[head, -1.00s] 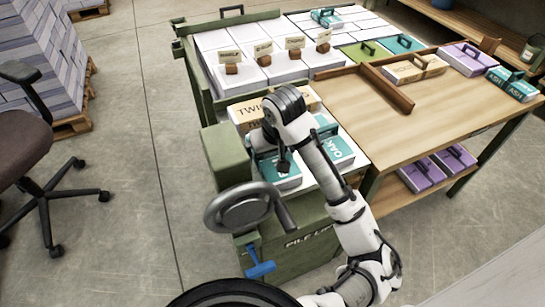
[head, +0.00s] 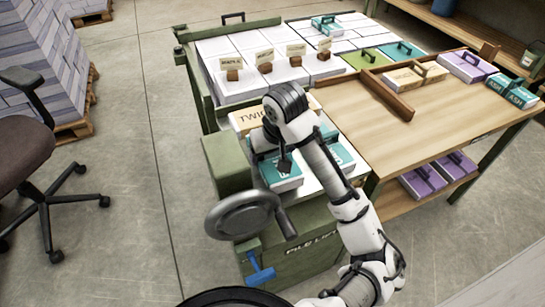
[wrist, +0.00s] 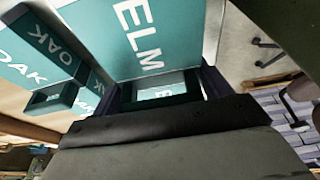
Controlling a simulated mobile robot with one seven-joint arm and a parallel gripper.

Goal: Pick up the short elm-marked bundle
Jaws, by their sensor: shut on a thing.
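The teal ELM bundle (wrist: 140,40) fills the upper middle of the wrist view, its white lettering readable. Its teal handle (wrist: 165,88) lies between the fingers of my gripper (wrist: 168,97), which is shut on it. In the head view the bundle (head: 284,182) is at the front of the green pile lift, partly covered by my gripper (head: 277,160). I cannot tell whether it rests on the white surface or hangs just above it. A teal OAK bundle (wrist: 38,55) lies beside it, and my arm covers part of it in the head view (head: 343,155).
A tan TWIG bundle (head: 247,118) lies just behind. The green lift (head: 310,248) has a handwheel (head: 240,218) in front. A wooden table (head: 440,110) on the right has a wooden divider (head: 386,95), tan and purple bundles, and ASH bundles (head: 514,92). An office chair (head: 30,140) stands left.

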